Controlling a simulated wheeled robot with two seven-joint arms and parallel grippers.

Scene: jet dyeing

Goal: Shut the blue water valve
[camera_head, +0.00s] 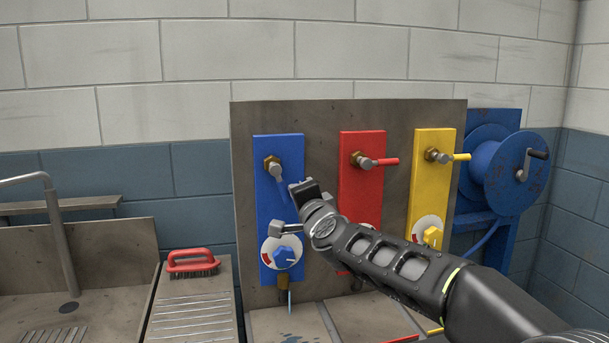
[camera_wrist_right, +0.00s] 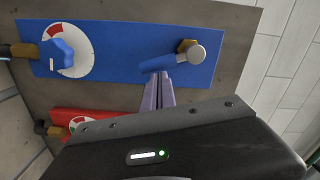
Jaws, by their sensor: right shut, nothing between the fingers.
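The blue water valve (camera_head: 274,168) is at the top of the blue panel, with a brass body and a blue lever. In the right wrist view the blue lever (camera_wrist_right: 163,64) runs from the valve (camera_wrist_right: 190,51) along the panel toward the blue dial, so it points mostly downward. My right gripper (camera_head: 297,188) is in front of the blue panel, just right of the lever. In the right wrist view its fingers (camera_wrist_right: 159,80) are closed together, tips at or very near the lever's free end; contact is unclear. In the head view the gripper partly hides the lever.
A blue dial (camera_head: 283,255) sits low on the same panel. Red (camera_head: 386,162) and yellow (camera_head: 460,157) levers point right on neighbouring panels. My right arm covers part of the red panel. A blue hose reel (camera_head: 492,170) stands right; a red brush (camera_head: 193,262) lies left.

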